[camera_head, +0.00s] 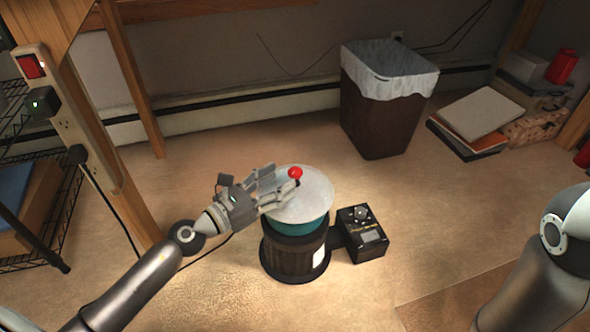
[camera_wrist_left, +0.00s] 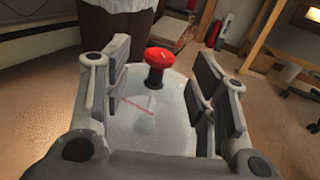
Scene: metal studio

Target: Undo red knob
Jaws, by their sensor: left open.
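The red knob (camera_head: 295,173) stands on top of a round pale lid (camera_head: 312,201) on a dark cylindrical device with a teal band (camera_head: 290,249). My left gripper (camera_head: 279,187) reaches over the lid from the left, its fingers close to the knob. In the left wrist view, the red knob (camera_wrist_left: 160,58) stands on a short stem beyond the open fingers (camera_wrist_left: 155,85), roughly between their directions. The fingers look apart from the knob, and nothing is held. My right gripper is out of view; only part of my right arm shows at the right edge.
A small black control box (camera_head: 362,235) sits beside the device on the right. A waste bin (camera_head: 383,112) with a white liner stands behind. Books and boxes (camera_head: 478,118) lie at the back right. A wooden post with a power strip (camera_head: 70,130) is at left. Floor in front is clear.

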